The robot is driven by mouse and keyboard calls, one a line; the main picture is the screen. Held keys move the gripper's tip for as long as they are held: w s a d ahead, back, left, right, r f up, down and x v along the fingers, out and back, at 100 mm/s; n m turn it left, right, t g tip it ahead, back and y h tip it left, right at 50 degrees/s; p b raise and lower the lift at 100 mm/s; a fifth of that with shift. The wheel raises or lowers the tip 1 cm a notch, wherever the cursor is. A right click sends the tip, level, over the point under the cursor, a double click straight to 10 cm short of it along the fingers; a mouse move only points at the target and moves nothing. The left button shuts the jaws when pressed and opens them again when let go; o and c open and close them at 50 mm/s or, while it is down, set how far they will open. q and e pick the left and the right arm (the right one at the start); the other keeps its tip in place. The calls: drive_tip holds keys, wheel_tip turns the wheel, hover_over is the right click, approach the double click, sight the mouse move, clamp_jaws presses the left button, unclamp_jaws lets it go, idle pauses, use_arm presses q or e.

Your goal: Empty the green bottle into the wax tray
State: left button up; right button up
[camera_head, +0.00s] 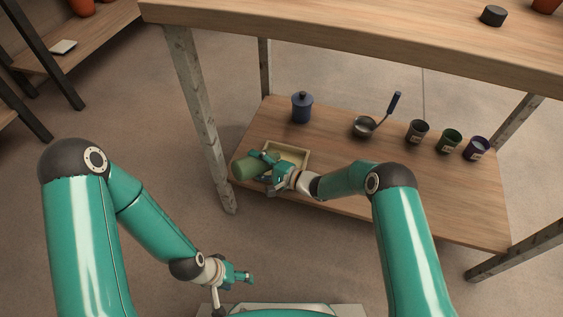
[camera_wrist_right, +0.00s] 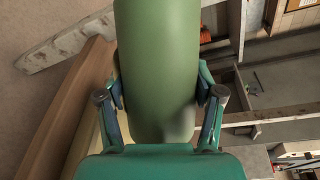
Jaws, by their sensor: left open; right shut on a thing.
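The green bottle (camera_head: 247,168) is held in my right gripper (camera_head: 268,168) above the lower shelf, lying roughly on its side with one end toward the left. In the right wrist view the green bottle (camera_wrist_right: 158,70) fills the middle, with the fingers of my right gripper (camera_wrist_right: 160,100) pressed on both its sides. The wax tray (camera_head: 290,152) is a pale, shallow rectangular tray on the shelf. My gripper and the bottle overlap its front left part. Whether anything flows from the bottle cannot be told. My left gripper (camera_head: 248,277) is open and empty, low in front of the shelf.
On the lower shelf (camera_head: 400,210) stand a blue lidded jar (camera_head: 302,108), a ladle (camera_head: 366,126) with a raised handle, and three labelled cups, dark (camera_head: 416,132), green (camera_head: 449,141) and purple (camera_head: 476,149). A post (camera_head: 201,120) stands left of the bottle.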

drive_tip(key=shift+w+d+r+m+y, duration=0.15)
drive_tip(key=shift+d+r+m+y, duration=0.1)
drive_tip(key=shift+r+m+y, duration=0.3)
idle(0.8)
drive_tip(key=shift+f, duration=0.15)
drive_tip(key=shift+s+a+f+n+h, duration=0.3)
drive_tip(key=shift+f+n+h, duration=0.1)
drive_tip(key=shift+n+h, duration=0.15)
drive_tip(key=shift+a+r+n+h, duration=0.2)
drive_tip(key=shift+r+n+h, duration=0.15)
drive_tip(key=shift+n, duration=0.35)
drive_tip(key=shift+f+n+h, duration=0.1)
drive_tip(key=shift+n+h, duration=0.55)
drive_tip(key=shift+n, duration=0.25)
